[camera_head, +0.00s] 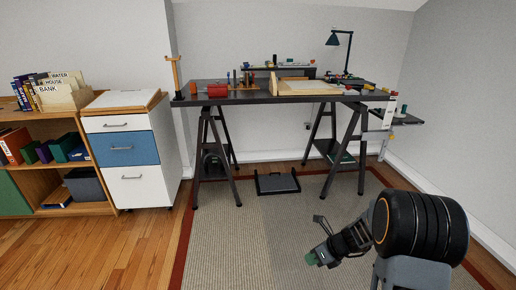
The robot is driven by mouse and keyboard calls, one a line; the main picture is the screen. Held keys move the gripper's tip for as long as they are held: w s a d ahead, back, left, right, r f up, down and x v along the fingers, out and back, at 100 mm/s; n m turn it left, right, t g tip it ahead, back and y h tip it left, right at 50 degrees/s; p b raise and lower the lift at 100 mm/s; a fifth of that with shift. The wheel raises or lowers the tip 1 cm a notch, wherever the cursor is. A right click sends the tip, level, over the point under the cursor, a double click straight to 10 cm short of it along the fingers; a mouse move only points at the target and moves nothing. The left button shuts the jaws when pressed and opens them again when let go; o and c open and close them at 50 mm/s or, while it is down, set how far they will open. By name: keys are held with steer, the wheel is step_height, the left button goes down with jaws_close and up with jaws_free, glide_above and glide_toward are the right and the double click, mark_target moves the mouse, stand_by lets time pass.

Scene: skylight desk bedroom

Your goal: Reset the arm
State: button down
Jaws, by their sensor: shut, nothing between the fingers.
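My gripper (314,258) is in the lower right of the head view, at the end of my folded arm. It is shut and empty, low in front of the desk, over the grey rug (235,240) in the picture. The tip is small, with a green part at its end. The black trestle desk (205,98) stands behind it, well apart from the gripper.
A drawer cabinet (130,190) and a wooden shelf (88,210) with books stand at the left. A black tray-like footrest (277,183) lies under the desk. A blue lamp (340,33) and small items stand on the desk. The rug before the desk is clear.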

steer(key=s+r+n+h+p, duration=0.2)
steer(key=s+r+n+p, duration=0.3)
steer(key=r+n, duration=0.4)
steer(key=s+a+r+n+h+p, duration=0.1)
steer(key=s+r+n+p, duration=0.4)
steer(key=r+n, duration=0.5)
steer(key=s+r+n+t+h+p, duration=0.1)
steer(key=s+r+n+h+p, duration=0.3)
steer(key=r+n, duration=0.6)
steer(key=p+v, duration=0.2)
steer(key=v, duration=0.5)
steer(key=shift+w+a+r, duration=0.25)
steer(key=shift+a, duration=0.05)
steer(key=shift+s, duration=0.1)
